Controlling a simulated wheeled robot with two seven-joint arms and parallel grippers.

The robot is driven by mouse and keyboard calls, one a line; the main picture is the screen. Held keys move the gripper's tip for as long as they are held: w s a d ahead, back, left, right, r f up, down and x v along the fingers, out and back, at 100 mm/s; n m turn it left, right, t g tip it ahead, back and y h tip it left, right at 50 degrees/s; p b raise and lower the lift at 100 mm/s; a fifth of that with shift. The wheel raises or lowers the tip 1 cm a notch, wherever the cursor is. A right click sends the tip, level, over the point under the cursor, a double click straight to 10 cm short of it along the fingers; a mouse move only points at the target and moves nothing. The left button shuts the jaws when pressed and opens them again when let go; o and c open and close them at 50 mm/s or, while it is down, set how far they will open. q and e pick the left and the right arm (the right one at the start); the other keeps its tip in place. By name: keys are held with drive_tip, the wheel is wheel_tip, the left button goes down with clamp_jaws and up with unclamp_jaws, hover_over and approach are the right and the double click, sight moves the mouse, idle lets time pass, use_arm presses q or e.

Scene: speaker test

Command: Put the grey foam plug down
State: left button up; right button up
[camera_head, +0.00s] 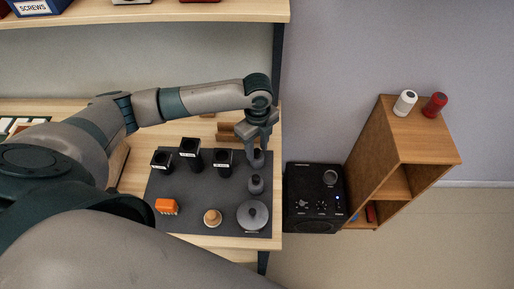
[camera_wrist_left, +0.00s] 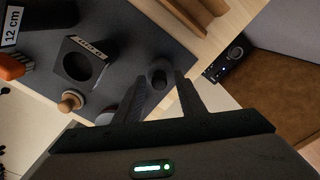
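My left gripper (camera_head: 258,148) hangs over the right edge of the dark mat (camera_head: 185,220) on the table. Its two fingers stand on either side of a dark grey plug (camera_head: 258,158) and appear closed on it. The left wrist view shows the plug (camera_wrist_left: 160,73) between the fingertips of the left gripper (camera_wrist_left: 161,82). Whether its underside touches the mat is not clear. My right gripper is not in view.
Several black square-topped stands (camera_head: 190,153) are left of the gripper. A black speaker (camera_head: 314,200) stands right of the table.

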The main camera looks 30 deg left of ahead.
use_arm(q)
wheel_tip(320, 180, up, 12)
drive_tip(key=b, duration=0.3)
drive_tip(key=shift+w+f, duration=0.15)
drive_tip(key=shift+f, duration=0.05)
idle(0.7)
